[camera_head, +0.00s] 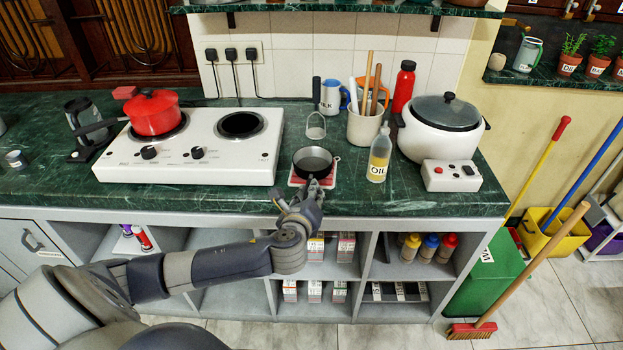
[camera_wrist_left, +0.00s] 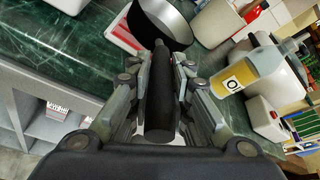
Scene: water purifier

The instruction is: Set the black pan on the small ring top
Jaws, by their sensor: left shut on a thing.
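The black pan (camera_head: 313,160) sits on a red and white trivet (camera_head: 295,181) at the counter's front, right of the white hob (camera_head: 193,171). My left gripper (camera_head: 311,186) is shut on the pan's handle, which points toward the counter's front edge. In the left wrist view, the black handle (camera_wrist_left: 160,100) lies between the fingers and the pan's grey inside (camera_wrist_left: 165,22) shows beyond. The small ring top (camera_head: 241,124) is the dark plate at the hob's right and is bare. My right gripper is not in view.
A red pot (camera_head: 152,112) stands on the hob's left ring. Right of the pan are an oil bottle (camera_head: 379,155), a utensil crock (camera_head: 364,127) and a white cooker (camera_head: 440,130). A small wire stand (camera_head: 316,127) is behind the pan. A narrow strip of counter between hob and trivet is clear.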

